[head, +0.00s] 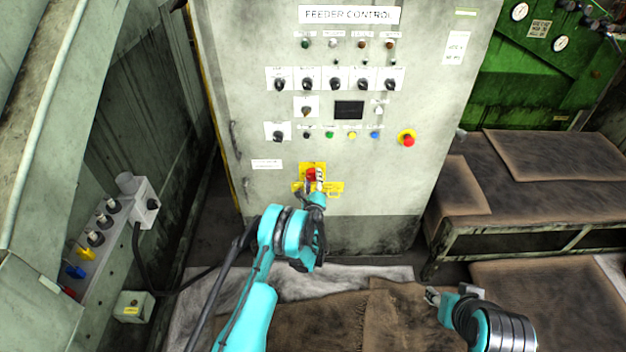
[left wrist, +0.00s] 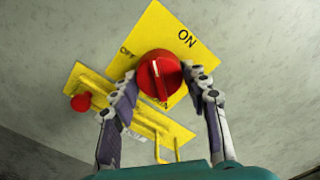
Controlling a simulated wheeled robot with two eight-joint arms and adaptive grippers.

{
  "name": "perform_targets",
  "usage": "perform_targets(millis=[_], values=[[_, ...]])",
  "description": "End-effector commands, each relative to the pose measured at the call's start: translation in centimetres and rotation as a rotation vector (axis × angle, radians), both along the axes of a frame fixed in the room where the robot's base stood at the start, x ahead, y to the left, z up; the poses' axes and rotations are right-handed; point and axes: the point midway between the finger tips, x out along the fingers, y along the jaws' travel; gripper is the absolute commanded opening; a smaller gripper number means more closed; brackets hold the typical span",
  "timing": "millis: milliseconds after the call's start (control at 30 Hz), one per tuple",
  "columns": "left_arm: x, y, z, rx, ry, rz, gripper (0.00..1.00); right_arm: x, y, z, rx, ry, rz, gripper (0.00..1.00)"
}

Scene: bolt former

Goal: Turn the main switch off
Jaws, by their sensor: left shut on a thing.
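The main switch is a red rotary knob (left wrist: 160,78) on a yellow plate (left wrist: 170,30) marked ON and OFF. In the head view the red knob (head: 311,174) is low on the grey Feeder Control cabinet. My left gripper (head: 315,186) is at the knob, partly covering it. In the left wrist view its fingers (left wrist: 165,85) are shut on the knob, one on each side. The knob's ridge runs roughly up and down there; I cannot tell which label it points to. My right gripper (head: 435,296) is low on the right, away from the cabinet; its jaws are too small to judge.
The cabinet (head: 225,60) carries several knobs, buttons and a red emergency stop (head: 408,140). A yellow bracket with a red ball (left wrist: 81,102) sits beside the switch plate. Brown mats cover the floor.

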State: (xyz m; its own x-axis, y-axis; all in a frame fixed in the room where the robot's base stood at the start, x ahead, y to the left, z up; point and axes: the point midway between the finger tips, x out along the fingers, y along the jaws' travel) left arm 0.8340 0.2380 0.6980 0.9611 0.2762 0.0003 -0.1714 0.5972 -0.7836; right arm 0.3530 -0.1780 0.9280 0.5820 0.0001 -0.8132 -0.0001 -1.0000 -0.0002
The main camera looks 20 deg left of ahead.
Motion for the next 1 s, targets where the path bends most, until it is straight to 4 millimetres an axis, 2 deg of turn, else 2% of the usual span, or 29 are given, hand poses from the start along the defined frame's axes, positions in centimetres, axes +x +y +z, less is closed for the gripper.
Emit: perform_targets(millis=[500,1000], values=[[0.09,0.05,0.20,-0.440,-0.127,0.001,0.17,0.00,0.00,0.01,0.000,0.000,0.000,0.40],[0.10,0.06,0.25,-0.645,-0.187,0.001,0.17,0.00,0.00,0.01,0.000,0.000,0.000,0.40]])
